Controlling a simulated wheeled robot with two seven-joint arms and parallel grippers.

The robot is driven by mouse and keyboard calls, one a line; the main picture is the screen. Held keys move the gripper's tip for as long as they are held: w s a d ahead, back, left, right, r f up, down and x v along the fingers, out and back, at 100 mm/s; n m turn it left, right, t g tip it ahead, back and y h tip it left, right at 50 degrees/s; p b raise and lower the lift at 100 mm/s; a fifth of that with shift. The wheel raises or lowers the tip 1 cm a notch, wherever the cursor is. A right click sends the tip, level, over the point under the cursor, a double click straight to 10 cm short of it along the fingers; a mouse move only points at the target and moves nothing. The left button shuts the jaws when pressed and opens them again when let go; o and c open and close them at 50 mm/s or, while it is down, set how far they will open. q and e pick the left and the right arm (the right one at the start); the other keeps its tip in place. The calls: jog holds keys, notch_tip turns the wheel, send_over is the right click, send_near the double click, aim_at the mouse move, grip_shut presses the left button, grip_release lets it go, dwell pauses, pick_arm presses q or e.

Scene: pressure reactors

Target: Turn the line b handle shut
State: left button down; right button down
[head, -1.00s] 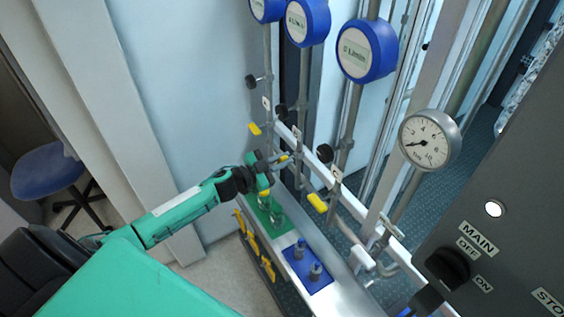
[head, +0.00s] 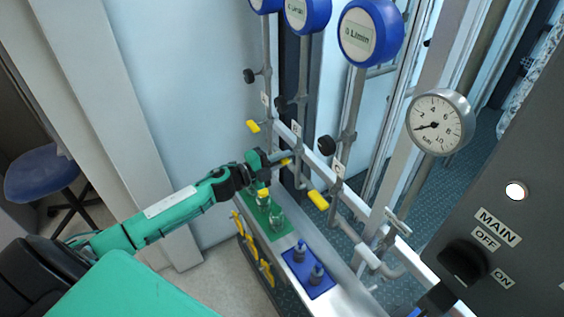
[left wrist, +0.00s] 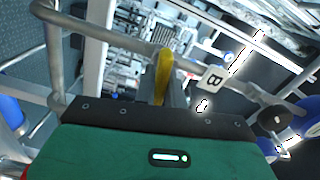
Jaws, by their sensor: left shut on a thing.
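The line b handle (head: 286,161) is the yellow lever in the middle of three on the pipes, under a small tag. My left gripper (head: 280,159) reaches it from the left and covers much of it. In the left wrist view the yellow lever (left wrist: 163,75) stands between the fingers of my left gripper (left wrist: 160,92), which is shut on it. A tag (left wrist: 213,78) marked B is beside it on the pipe.
Similar yellow handles sit at left (head: 253,126) and right (head: 318,200). Below is a bench with a green mat (head: 284,229) holding glass bottles and a blue tray (head: 297,275) with dark-topped items. A pressure gauge (head: 440,122) and a grey panel with a MAIN knob (head: 463,262) stand at right.

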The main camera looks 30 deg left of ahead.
pick_arm(q)
jog(key=shift+f+m+b, duration=0.1)
jog(key=shift+m+b, duration=0.35)
jog(key=shift+m, duration=0.65)
jog(key=c, duration=1.5)
grip_release()
jog(key=shift+o, duration=0.2)
jog(key=b+v, duration=0.4)
jog(key=v, duration=0.9)
jog(key=shift+s+a, duration=0.25)
jog(key=shift+s, duration=0.05)
